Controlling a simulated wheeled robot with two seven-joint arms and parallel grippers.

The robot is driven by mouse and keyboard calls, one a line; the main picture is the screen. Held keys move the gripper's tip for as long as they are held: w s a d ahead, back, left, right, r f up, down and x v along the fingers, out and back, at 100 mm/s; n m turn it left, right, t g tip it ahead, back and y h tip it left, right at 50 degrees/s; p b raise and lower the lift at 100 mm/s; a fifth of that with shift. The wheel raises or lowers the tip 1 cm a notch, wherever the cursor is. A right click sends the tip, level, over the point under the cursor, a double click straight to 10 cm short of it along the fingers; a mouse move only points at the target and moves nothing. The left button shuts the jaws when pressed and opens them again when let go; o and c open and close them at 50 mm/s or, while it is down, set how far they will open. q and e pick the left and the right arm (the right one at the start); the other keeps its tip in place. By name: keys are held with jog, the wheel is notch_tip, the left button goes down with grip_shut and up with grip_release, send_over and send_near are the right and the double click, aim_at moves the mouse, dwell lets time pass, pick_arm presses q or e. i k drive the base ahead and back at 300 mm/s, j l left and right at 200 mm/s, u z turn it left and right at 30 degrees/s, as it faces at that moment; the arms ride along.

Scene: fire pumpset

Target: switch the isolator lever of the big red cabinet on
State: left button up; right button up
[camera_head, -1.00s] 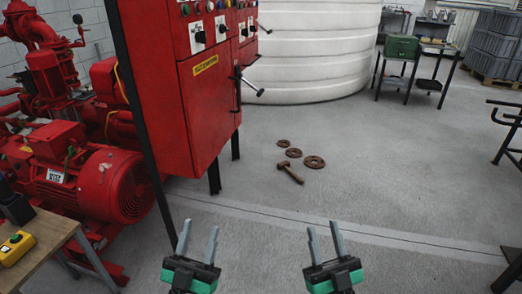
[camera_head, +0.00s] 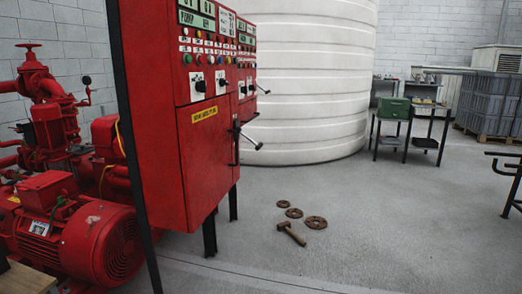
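The big red cabinet (camera_head: 178,150) stands on legs left of the middle of the head view. Its upper front carries displays, rows of coloured buttons and black rotary switches. A smaller dark handle (camera_head: 262,89) sticks out higher up on that face. I cannot tell from here which position the lever is in. Neither of my grippers is in view.
Red pump machinery (camera_head: 75,230) fills the left side. A big white tank (camera_head: 310,80) stands behind. Floor in the right foreground is clear.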

aim_at(251, 140)
jog(key=i+l+z, duration=0.1)
jog(key=i+l, duration=0.15)
jog(key=i, duration=0.6)
jog(key=i+l+z, duration=0.15)
jog(key=i, duration=0.7)
jog(key=i+l+z, duration=0.1)
jog(key=i, duration=0.75)
